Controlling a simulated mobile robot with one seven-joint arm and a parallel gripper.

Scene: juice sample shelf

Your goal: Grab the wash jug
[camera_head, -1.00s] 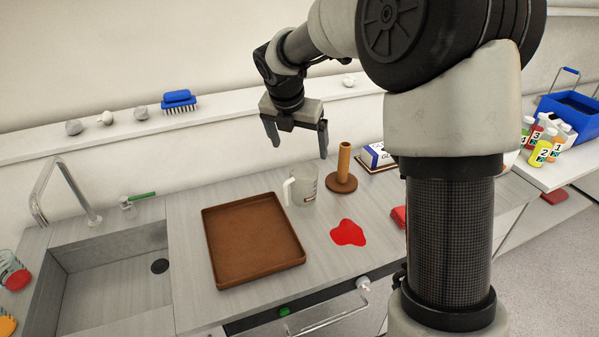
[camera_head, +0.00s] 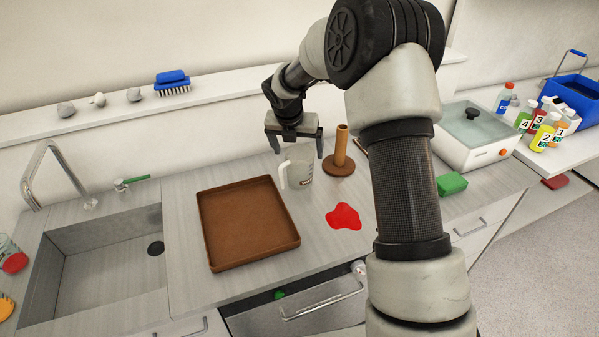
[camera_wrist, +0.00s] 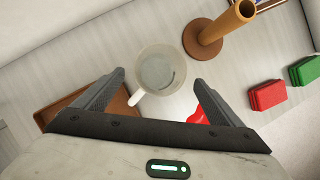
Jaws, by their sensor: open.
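The wash jug (camera_head: 299,169) is a pale translucent jug with a handle on its left side and dark marks on its front. It stands upright on the counter, right of the brown tray. In the wrist view the jug (camera_wrist: 158,70) is seen from above, its round mouth open. My gripper (camera_head: 299,147) is open and empty, just above and behind the jug in the head view. In the wrist view my gripper's fingertips (camera_wrist: 157,76) lie to either side of the jug's lower part, and I see no contact.
A brown tray (camera_head: 204,227) lies left of the jug. A brown stand with a post (camera_head: 341,150) is close on the right. A red puddle (camera_head: 343,216) lies in front. Red (camera_wrist: 267,95) and green (camera_wrist: 306,70) blocks lie further right. A sink (camera_head: 100,285) is at left.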

